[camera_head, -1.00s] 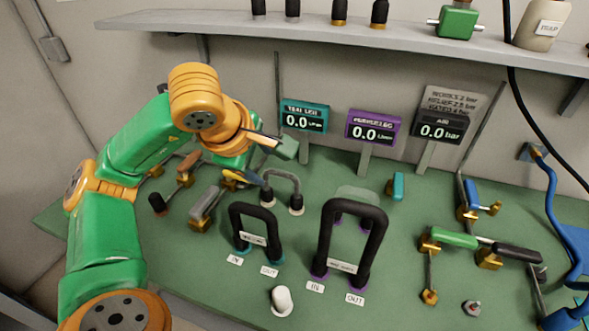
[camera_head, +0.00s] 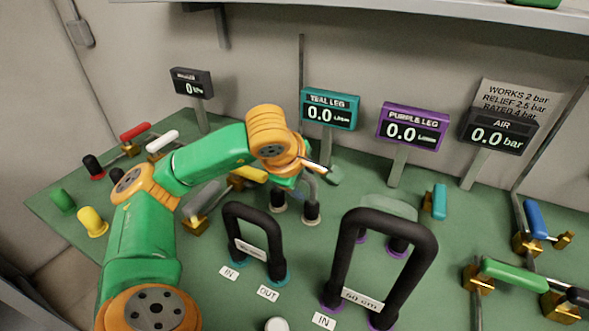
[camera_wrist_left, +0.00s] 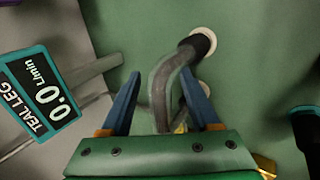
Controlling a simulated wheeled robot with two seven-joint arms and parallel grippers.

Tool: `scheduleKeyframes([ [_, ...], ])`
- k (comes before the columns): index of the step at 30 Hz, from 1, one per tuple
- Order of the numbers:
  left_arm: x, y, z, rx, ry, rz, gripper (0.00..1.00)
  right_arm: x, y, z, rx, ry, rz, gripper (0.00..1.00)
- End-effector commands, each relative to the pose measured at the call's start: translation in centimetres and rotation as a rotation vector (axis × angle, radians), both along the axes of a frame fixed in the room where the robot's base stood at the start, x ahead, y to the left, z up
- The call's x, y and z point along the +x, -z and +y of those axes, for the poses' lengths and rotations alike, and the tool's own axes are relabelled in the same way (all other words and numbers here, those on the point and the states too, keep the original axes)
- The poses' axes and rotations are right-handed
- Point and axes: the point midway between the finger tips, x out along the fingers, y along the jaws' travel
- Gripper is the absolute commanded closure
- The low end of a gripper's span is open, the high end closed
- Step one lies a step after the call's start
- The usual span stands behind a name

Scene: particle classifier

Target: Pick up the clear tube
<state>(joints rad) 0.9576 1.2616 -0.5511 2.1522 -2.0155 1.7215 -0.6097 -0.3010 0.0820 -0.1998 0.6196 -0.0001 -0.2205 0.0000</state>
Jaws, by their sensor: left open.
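The clear tube is a greyish, see-through bent tube (camera_head: 309,182) with dark ends in pale round sockets on the green bench. In the head view it stands just below my left gripper (camera_head: 318,174), which partly hides it. In the left wrist view the tube (camera_wrist_left: 160,88) runs between the two blue fingers of my left gripper (camera_wrist_left: 166,88). The fingers are apart, with a gap on either side of the tube. One tube end (camera_wrist_left: 200,45) sits in its socket beyond the fingertips; the other is partly hidden. My right gripper is not in view.
Two black arched hoses, a small one (camera_head: 240,216) and a large one (camera_head: 420,250), stand in front. Teal (camera_head: 330,108), purple (camera_head: 412,127) and air (camera_head: 499,132) displays stand behind. Several coloured valve handles lie at left and right. A shelf (camera_head: 400,8) crosses above.

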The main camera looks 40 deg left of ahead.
Motion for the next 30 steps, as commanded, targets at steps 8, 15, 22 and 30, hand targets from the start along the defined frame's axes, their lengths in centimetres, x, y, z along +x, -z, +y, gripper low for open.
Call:
scheduleKeyframes([
  [8, 0.0, -0.1, 0.0, 0.0, 0.0, 0.0, 0.79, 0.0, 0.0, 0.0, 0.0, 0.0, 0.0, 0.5],
  [15, 0.0, -0.1, 0.0, 0.0, 0.0, -0.001, 1.0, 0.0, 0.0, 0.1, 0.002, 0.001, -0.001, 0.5],
  [22, 0.0, -0.5, 0.0, -0.001, 0.0, -0.001, 1.0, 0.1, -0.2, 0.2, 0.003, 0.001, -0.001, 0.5],
  [30, 0.1, -5.9, -0.1, -0.003, 0.0, -0.006, 1.0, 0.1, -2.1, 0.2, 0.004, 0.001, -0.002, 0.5],
])
